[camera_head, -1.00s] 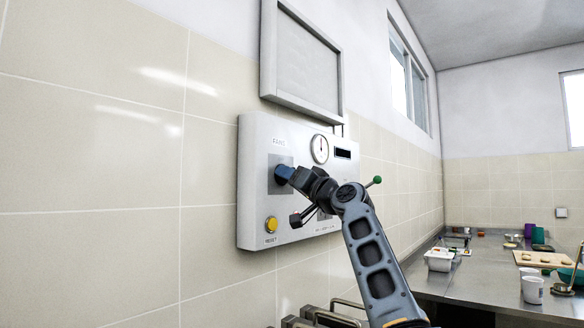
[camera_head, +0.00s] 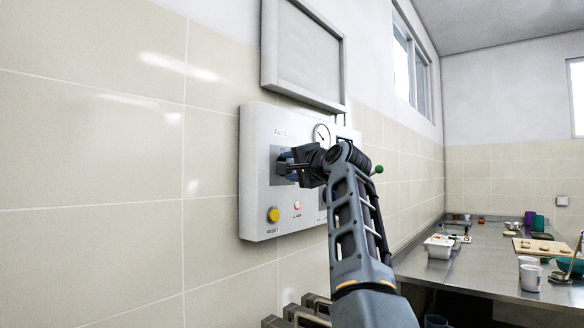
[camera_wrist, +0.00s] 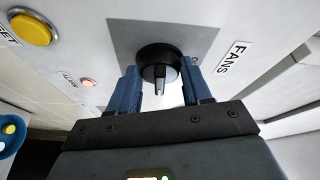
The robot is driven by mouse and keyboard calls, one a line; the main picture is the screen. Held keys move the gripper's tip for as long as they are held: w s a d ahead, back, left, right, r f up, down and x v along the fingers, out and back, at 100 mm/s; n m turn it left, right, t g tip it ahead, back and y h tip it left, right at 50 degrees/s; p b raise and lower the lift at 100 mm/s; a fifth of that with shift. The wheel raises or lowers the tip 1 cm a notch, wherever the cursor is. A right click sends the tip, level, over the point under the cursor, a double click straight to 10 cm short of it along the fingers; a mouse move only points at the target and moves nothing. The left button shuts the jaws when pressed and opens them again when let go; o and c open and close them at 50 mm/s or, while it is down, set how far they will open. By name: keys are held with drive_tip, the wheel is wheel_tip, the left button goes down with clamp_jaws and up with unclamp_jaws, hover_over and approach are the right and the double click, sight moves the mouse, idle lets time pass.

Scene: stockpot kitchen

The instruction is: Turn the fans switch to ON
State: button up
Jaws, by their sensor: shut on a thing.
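The fans switch is a round black knob (camera_wrist: 158,54) with a raised grip, on a grey square plate (camera_wrist: 122,38) beside the FANS label (camera_wrist: 233,58) in the wrist view. In the head view the plate (camera_head: 275,153) is on the left of the white wall panel (camera_head: 256,190), with the label (camera_head: 280,132) above it. My gripper (camera_wrist: 160,76) has its blue fingers on either side of the knob and is shut on it. In the head view my gripper (camera_head: 287,167) hides the knob. I cannot read the ON or OFF marks.
Below the switch are a yellow RESET button (camera_head: 273,215) and a small red alarm light (camera_head: 297,205). A gauge (camera_head: 321,134) is at the upper right of the panel. A framed board (camera_head: 304,50) hangs above. A steel counter with dishes (camera_head: 470,272) is at the right.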

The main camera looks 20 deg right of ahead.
drive_tip(key=shift+d+m, duration=0.1)
drive_tip(key=shift+m, duration=0.3)
drive_tip(key=o, duration=1.1)
drive_tip(key=shift+c, duration=0.2)
drive_tip(key=b+v, duration=0.2)
drive_tip(key=v, duration=0.5)
drive_tip(key=shift+s+b, duration=0.3)
drive_tip(key=shift+s, duration=0.05)
drive_tip(key=shift+r, duration=0.1)
